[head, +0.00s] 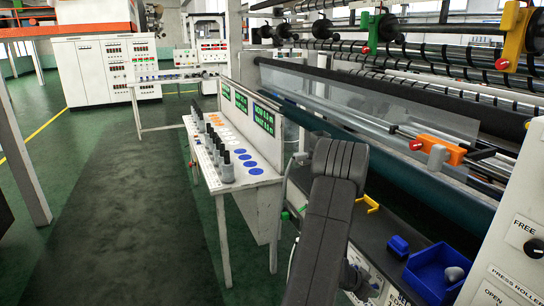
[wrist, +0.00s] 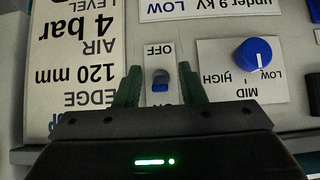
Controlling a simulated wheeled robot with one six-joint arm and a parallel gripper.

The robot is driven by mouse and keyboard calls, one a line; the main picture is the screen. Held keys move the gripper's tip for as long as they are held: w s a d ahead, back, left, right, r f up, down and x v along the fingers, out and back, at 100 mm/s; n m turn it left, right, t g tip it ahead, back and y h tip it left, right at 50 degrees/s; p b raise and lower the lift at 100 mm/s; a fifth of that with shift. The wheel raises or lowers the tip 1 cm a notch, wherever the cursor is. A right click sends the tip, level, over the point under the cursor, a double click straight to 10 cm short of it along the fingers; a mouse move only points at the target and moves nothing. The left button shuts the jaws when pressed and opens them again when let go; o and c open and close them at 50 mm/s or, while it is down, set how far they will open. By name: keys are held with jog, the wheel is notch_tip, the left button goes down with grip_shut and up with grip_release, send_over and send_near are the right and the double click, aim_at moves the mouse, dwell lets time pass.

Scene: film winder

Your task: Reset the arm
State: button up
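My gripper (wrist: 158,82) shows in the wrist view with its two green fingers spread apart and nothing held between them. A small blue switch (wrist: 160,84) on a plate marked OFF and ON shows in the gap between the fingers. I cannot tell whether a finger touches the panel. In the head view my dark grey arm reaches up from the bottom centre and bends over at the middle. The gripper itself is hidden or not clear there.
The wrist view shows a blue knob (wrist: 254,53) marked LOW, MID, HIGH. Open floor (head: 120,220) is left.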

jog(key=shift+a+f+t+h+b, duration=0.1)
jog(key=shift+f+t+h+b, duration=0.35)
jog(key=shift+b, duration=2.35)
jog(key=shift+a+f+t+h+b, duration=0.15)
jog(key=shift+h+b, duration=0.6)
jog(key=shift+b, duration=2)
jog(key=f+t+h+b, duration=0.1)
jog(key=h+b, duration=0.1)
jog(key=b, duration=1)
jog(key=shift+d+f+h, duration=0.1)
jog(key=shift+h, duration=0.3)
jog(key=shift+h+b, duration=0.3)
jog(key=shift+b, duration=0.65)
jog(key=shift+r, duration=0.2)
